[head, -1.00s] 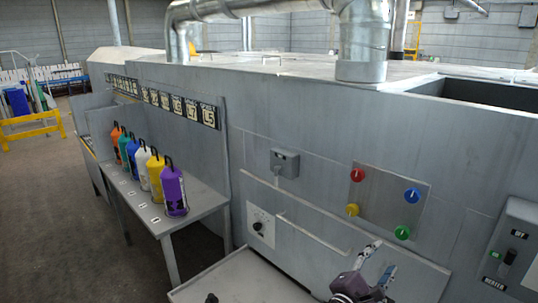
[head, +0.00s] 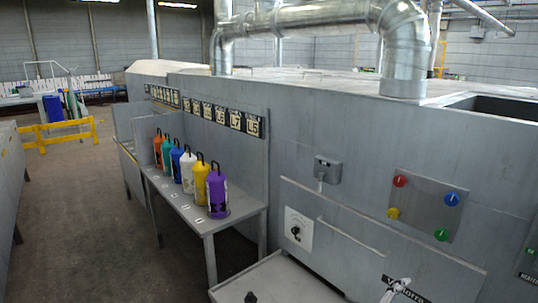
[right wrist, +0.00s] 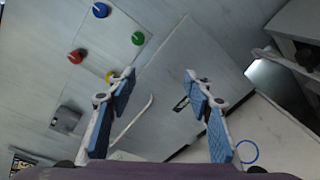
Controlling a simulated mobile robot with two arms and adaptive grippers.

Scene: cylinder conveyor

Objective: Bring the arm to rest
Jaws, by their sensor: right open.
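My right gripper (right wrist: 160,76) is open in the right wrist view, with its two blue-padded fingers wide apart and nothing between them. It hangs in front of the grey machine wall. In the head view only a light fingertip of my right gripper (head: 396,290) shows at the bottom edge, in front of the dark label on the machine. The rest of my right arm is out of that view. My left gripper is in neither view.
The grey machine (head: 345,135) fills the right side. Its panel of coloured knobs (head: 447,222) is at right. Several coloured cylinders (head: 217,192) stand on a grey side table (head: 235,214). A light tray-like surface (head: 285,285) juts out below. Open floor (head: 75,200) lies at left.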

